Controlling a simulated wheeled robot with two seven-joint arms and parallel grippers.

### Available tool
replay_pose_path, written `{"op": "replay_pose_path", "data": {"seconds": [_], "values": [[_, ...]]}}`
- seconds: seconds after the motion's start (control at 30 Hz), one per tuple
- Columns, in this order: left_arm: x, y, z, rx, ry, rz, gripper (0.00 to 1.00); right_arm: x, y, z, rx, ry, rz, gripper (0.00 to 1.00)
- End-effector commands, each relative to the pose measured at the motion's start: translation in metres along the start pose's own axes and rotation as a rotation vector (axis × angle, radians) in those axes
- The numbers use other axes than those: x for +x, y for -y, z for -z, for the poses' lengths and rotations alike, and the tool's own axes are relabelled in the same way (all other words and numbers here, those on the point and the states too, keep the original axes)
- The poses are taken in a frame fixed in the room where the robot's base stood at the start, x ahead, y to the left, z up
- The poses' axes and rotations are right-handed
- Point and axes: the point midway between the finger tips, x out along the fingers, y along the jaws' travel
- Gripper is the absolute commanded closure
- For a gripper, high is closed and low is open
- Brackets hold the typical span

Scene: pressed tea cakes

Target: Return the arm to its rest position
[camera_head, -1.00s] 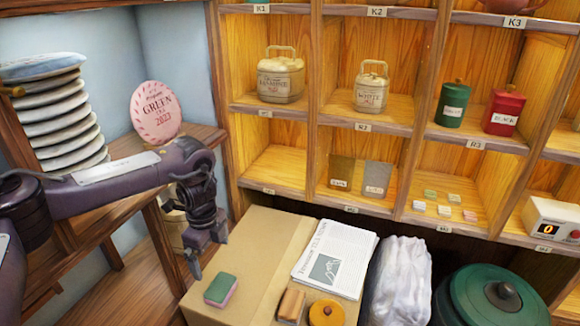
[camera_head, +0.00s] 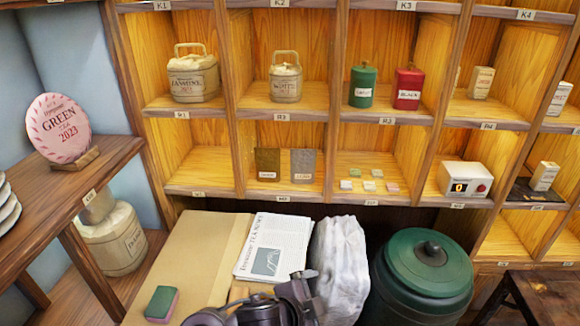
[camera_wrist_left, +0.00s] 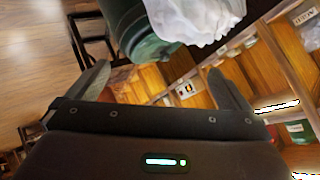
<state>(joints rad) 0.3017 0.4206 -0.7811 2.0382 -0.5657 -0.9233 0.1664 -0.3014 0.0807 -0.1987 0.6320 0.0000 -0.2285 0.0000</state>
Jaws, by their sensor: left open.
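My left arm is low at the bottom middle of the head view, with its left gripper (camera_head: 302,294) in front of the cardboard box and the grey-white plastic bag (camera_head: 339,262). In the left wrist view the left gripper (camera_wrist_left: 163,88) has its two fingers spread wide apart with nothing between them. Beyond the fingers, that view shows the pale bag (camera_wrist_left: 195,18), the dark green bin (camera_wrist_left: 135,30) and the wooden shelves. My right gripper is in neither view.
The cardboard box (camera_head: 190,250) bears a newspaper (camera_head: 272,245) and a green-pink sponge (camera_head: 161,304). A green lidded bin (camera_head: 424,275) stands to the right. The shelf unit behind holds tins, small blocks and a scale (camera_head: 464,180). A pink tea cake (camera_head: 62,130) stands on the left shelf.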

Motion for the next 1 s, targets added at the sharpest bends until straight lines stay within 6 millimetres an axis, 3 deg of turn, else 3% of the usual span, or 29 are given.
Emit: {"op": "replay_pose_path", "data": {"seconds": [0.13, 0.27, 0.5, 0.83, 1.0], "values": [[-0.033, 0.009, -0.030, -0.313, 0.101, 0.087, 0.00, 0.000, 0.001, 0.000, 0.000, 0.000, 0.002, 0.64], [-0.066, 0.009, -0.080, -0.570, 0.243, 0.136, 0.00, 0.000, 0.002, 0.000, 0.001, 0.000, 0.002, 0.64], [-0.117, -0.017, -0.153, -0.875, 0.462, 0.160, 0.00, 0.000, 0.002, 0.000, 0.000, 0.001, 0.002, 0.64], [-0.182, -0.065, -0.216, -1.156, 0.704, 0.156, 0.00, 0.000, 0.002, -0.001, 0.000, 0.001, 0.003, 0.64], [-0.148, -0.075, -0.239, -1.152, 0.716, 0.143, 0.00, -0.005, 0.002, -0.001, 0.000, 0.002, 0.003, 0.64]]}}
